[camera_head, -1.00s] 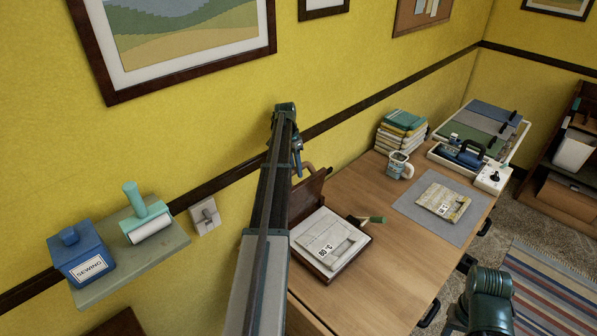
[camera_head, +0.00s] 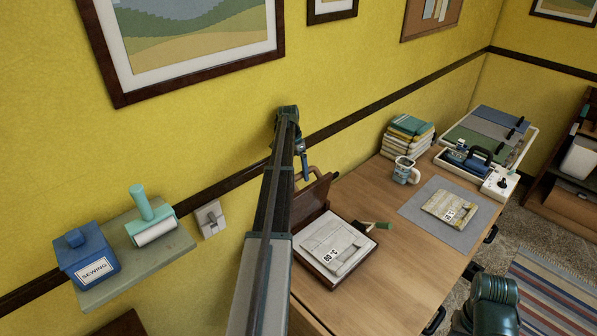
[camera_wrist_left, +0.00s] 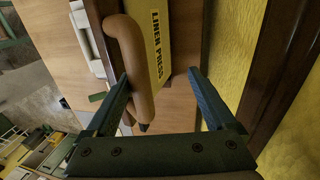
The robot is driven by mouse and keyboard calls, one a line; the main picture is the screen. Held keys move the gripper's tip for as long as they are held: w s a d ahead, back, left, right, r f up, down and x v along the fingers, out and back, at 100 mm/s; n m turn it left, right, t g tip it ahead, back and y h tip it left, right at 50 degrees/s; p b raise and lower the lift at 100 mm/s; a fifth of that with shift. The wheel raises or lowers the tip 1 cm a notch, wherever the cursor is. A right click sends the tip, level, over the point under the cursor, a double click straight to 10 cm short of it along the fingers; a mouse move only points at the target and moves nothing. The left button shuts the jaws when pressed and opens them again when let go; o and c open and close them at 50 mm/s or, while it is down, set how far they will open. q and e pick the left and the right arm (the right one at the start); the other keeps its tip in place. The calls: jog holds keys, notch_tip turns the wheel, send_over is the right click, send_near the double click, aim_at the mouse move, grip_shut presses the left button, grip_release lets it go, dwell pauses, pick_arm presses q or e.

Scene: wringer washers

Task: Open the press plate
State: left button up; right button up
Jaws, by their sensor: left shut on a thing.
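The press plate (camera_head: 314,197) is a dark wooden panel standing raised and tilted at the wall side of the linen press. In the left wrist view its yellow face (camera_wrist_left: 158,45) reads "LINEN PRESS", with a curved wooden handle (camera_wrist_left: 128,55) on it. My left gripper (camera_head: 304,168) is at the plate's upper edge. Folded white linen with an "80 °C" label lies on the press base (camera_head: 330,283). My right gripper is out of view.
A cloth on a grey mat (camera_head: 465,233), a mug (camera_head: 405,171), stacked linens (camera_head: 407,138) and a roller device (camera_head: 467,157) stand farther along.

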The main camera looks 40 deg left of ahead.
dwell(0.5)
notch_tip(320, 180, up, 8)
jog(key=p, duration=0.7)
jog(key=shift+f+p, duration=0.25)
jog(key=shift+p, duration=0.05)
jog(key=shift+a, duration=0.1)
